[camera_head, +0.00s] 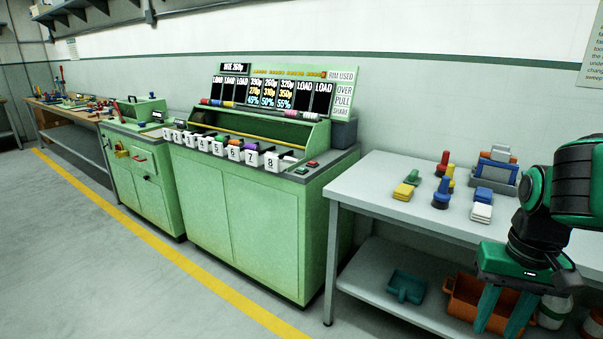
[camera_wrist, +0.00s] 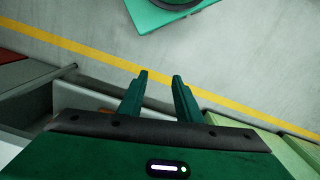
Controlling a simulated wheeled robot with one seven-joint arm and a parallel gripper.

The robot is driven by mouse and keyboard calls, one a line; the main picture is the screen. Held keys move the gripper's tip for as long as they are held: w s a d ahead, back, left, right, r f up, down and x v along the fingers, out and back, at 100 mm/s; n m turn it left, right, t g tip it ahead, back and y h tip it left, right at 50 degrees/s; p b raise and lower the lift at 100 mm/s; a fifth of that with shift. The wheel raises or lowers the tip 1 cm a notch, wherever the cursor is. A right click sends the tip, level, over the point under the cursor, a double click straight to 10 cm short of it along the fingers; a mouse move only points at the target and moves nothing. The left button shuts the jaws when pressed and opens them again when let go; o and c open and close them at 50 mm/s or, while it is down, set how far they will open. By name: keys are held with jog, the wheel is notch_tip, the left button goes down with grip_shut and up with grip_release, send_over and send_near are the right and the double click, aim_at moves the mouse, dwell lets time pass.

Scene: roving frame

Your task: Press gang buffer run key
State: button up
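The green gang buffer machine (camera_head: 245,210) stands left of centre in the head view, with a row of numbered white blocks along its front and a lit display board (camera_head: 285,90) above. At the right end of its front ledge are a small red key (camera_head: 312,163) and a small green key (camera_head: 301,170). Their labels are too small to read, so I cannot tell which is run. My gripper (camera_head: 497,325) points down at the lower right, far from the keys, before the grey table. Its fingers are apart and empty, also in the wrist view (camera_wrist: 160,82).
A grey table (camera_head: 375,185) holds brushes, coloured blocks and a blue-grey holder. Its lower shelf carries a teal dustpan (camera_head: 406,286) and an orange bin (camera_head: 462,300). A smaller green cabinet (camera_head: 150,190) stands further left. The floor (camera_head: 90,260) with its yellow line is clear.

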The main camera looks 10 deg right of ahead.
jog(key=shift+c, duration=0.3)
grip_shut()
dwell(1.3)
